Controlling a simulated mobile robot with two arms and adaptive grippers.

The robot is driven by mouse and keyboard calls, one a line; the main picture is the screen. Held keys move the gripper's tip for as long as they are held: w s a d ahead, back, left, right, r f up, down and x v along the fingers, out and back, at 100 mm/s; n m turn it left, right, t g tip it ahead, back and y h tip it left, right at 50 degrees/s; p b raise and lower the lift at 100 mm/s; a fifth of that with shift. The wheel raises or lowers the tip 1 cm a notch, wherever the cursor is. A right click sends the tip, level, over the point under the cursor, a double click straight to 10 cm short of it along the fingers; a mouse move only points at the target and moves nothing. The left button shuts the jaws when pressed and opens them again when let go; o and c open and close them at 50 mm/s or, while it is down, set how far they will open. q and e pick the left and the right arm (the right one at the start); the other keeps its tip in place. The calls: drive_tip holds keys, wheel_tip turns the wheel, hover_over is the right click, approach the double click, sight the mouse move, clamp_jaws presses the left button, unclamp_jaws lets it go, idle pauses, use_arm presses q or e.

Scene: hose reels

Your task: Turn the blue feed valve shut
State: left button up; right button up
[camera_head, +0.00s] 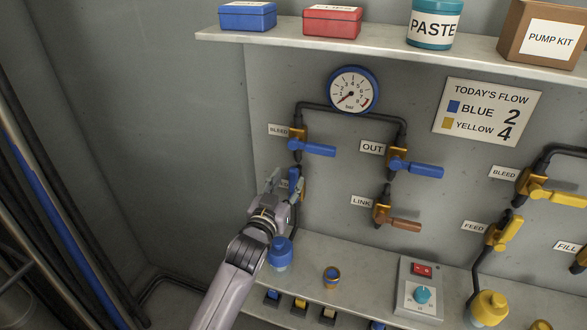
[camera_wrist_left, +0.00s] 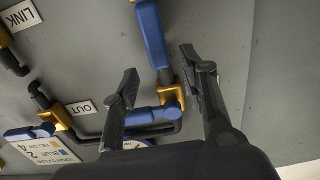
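The blue feed valve's lever (camera_head: 294,179) stands roughly upright on the back panel, below the left bleed valve (camera_head: 299,140). Its label and part of its body are hidden behind my left gripper (camera_head: 284,180). In the left wrist view, which is turned nearly upside down, the feed lever (camera_wrist_left: 150,35) reaches down between the two open fingertips (camera_wrist_left: 158,63). No finger is visibly closed on it, and I cannot tell whether one touches it. The blue bleed lever (camera_wrist_left: 150,115) lies beyond the fingers. My right gripper is not in view.
The blue out valve (camera_head: 415,168) and brown link valve (camera_head: 398,222) are to the right, with yellow valves (camera_head: 510,230) farther right. A gauge (camera_head: 352,92) hangs above. A ledge below holds a blue bottle (camera_head: 280,255) and a small cup (camera_head: 332,277).

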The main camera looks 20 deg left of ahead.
sight(292, 174)
use_arm(q)
drive_tip(key=shift+w+d, duration=0.1)
drive_tip(key=shift+w, duration=2.45)
drive_tip(key=shift+c, duration=0.2)
clamp_jaws()
